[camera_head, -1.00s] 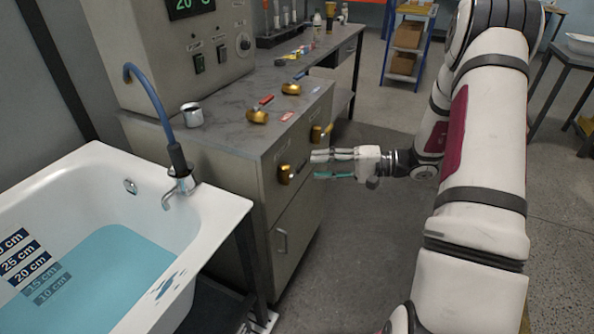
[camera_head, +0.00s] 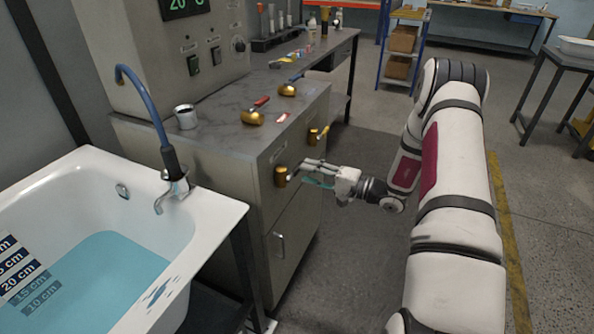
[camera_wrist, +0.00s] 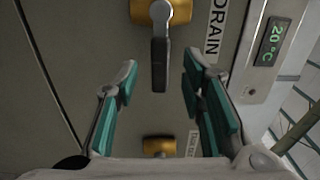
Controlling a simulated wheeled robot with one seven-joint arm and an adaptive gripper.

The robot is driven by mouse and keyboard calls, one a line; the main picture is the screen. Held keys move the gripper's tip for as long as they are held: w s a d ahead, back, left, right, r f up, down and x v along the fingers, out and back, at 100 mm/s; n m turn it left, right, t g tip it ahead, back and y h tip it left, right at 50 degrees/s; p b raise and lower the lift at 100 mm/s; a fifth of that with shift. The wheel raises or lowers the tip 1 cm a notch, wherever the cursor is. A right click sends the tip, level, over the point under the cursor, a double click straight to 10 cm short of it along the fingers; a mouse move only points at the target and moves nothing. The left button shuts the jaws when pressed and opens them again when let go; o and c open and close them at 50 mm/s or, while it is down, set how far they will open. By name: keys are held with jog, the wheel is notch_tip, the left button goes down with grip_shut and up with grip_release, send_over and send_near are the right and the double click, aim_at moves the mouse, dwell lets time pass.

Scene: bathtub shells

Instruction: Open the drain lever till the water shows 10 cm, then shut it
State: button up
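The drain lever (camera_wrist: 160,50) has a brass body and a dark handle, beside the DRAIN label, in the wrist view. In the head view its brass body (camera_head: 281,176) is on the cabinet front. The handle lies about level, pointing right in the head view. My gripper (camera_head: 308,171) is open at the handle; in the wrist view its teal-padded fingers (camera_wrist: 158,82) stand apart on either side of the handle's end, with no clear contact. The water (camera_head: 105,275) in the tub (camera_head: 215,222) covers the 15 cm and 10 cm marks; the 20 cm mark stands above it.
A second brass valve (camera_head: 312,136) is on the cabinet front, farther right. More brass valves (camera_head: 252,117) and a metal cup (camera_head: 186,116) are on the cabinet top. A drawer handle (camera_head: 279,245) is below the drain lever.

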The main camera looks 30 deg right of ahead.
aim_at(299, 170)
jog(key=shift+x, duration=2.3)
grip_shut()
